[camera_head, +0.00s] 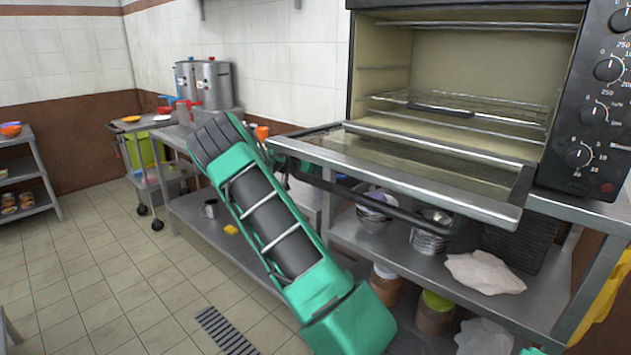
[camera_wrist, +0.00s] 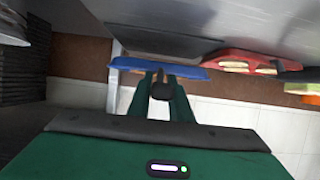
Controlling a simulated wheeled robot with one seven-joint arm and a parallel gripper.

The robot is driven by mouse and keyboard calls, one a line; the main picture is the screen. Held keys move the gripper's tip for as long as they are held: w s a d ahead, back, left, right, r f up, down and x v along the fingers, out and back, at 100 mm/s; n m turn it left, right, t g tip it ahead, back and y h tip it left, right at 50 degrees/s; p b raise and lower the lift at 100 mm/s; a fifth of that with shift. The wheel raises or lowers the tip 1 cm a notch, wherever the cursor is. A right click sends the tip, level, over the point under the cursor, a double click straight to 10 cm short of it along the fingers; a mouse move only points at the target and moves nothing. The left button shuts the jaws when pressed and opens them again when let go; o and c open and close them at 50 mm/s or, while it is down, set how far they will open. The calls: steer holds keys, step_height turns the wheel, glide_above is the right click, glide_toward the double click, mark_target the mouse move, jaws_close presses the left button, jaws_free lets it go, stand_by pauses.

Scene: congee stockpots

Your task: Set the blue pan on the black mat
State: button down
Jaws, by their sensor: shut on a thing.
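In the wrist view the blue pan (camera_wrist: 135,65) shows nearly edge-on beyond my fingers. Its dark handle (camera_wrist: 162,90) lies between the green fingers of my gripper (camera_wrist: 160,78), which is shut on it. A flat dark shape (camera_wrist: 150,38) lies on the grey surface at the top of the wrist view, close to the pan. It may be the black mat, but I cannot tell for sure. I cannot tell whether the pan touches it.
In the wrist view a red tray (camera_wrist: 232,56) with light pieces is right of the pan, with a green item (camera_wrist: 300,76) farther right. In the head view an oven (camera_head: 450,90) has its door (camera_head: 420,165) open beside my arm. Steel stockpots (camera_head: 212,82) stand on the far counter.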

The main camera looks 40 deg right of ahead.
steer(key=shift+f, duration=1.95)
steer(key=c, duration=1.6)
jaws_free()
steer(key=v, duration=1.2)
steer(key=shift+a, duration=0.1)
steer(key=shift+f, duration=0.1)
